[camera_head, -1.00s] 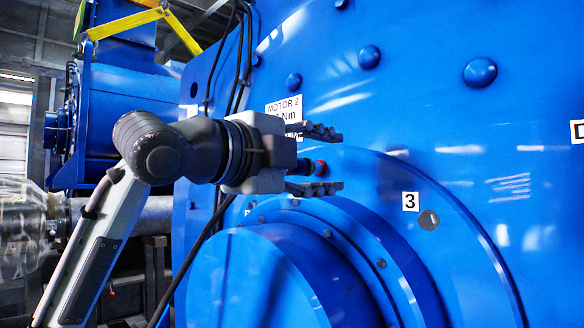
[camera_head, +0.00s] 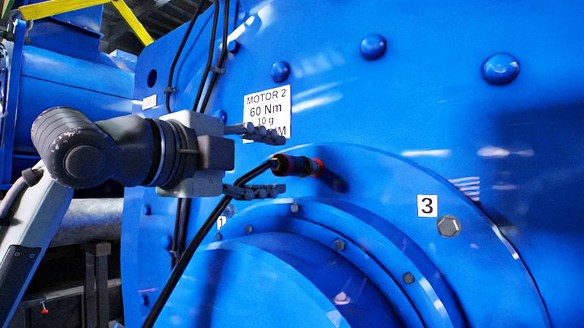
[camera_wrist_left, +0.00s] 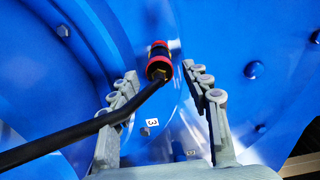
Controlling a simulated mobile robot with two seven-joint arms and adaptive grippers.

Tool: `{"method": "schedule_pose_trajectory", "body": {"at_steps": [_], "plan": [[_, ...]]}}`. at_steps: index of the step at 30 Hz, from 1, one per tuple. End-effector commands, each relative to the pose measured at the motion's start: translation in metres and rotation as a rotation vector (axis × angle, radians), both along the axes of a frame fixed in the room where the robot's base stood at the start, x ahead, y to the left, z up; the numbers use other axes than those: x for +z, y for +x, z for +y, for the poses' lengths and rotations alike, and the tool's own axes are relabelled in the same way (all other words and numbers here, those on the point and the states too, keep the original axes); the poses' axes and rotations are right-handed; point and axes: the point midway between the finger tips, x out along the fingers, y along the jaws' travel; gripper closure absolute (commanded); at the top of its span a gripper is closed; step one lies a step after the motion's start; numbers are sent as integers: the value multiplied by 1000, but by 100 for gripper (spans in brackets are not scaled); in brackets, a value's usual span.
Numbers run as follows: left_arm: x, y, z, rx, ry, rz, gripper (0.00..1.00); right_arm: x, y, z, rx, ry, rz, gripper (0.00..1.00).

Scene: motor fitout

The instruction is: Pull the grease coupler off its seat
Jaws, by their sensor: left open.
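The grease coupler (camera_head: 297,166) is a short black cylinder with red bands, on the blue motor face below the MOTOR 2 label. A black hose runs from its near end. It also shows in the left wrist view (camera_wrist_left: 158,62), upper middle, just beyond the fingertips. Its seat is hidden behind it. My left gripper (camera_head: 270,163) is open, left of the coupler, its fingertips around the height of the coupler's near end, one above and one below. In the left wrist view the two fingers (camera_wrist_left: 162,85) flank the hose, without visible contact. My right gripper is in no view.
The MOTOR 2 label (camera_head: 267,112) is partly covered by my upper finger. A label 3 (camera_head: 428,206) and a bolt (camera_head: 449,226) sit to the right. The round blue hub (camera_head: 250,275) bulges out below. Black cables (camera_head: 205,80) run down behind my gripper.

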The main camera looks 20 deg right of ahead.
Motion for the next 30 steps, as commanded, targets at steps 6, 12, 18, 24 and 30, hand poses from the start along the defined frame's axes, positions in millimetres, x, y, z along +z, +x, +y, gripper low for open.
{"method": "schedule_pose_trajectory", "body": {"at_steps": [6,12,18,24,30], "plan": [[0,4,-5,-1,0,2,52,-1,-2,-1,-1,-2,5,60],[0,19,-25,-2,0,4,52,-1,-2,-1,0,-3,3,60],[2,34,-43,1,0,1,52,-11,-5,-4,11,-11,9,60],[2,42,-53,1,0,1,52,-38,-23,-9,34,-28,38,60],[0,51,-65,0,1,1,52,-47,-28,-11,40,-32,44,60]]}}
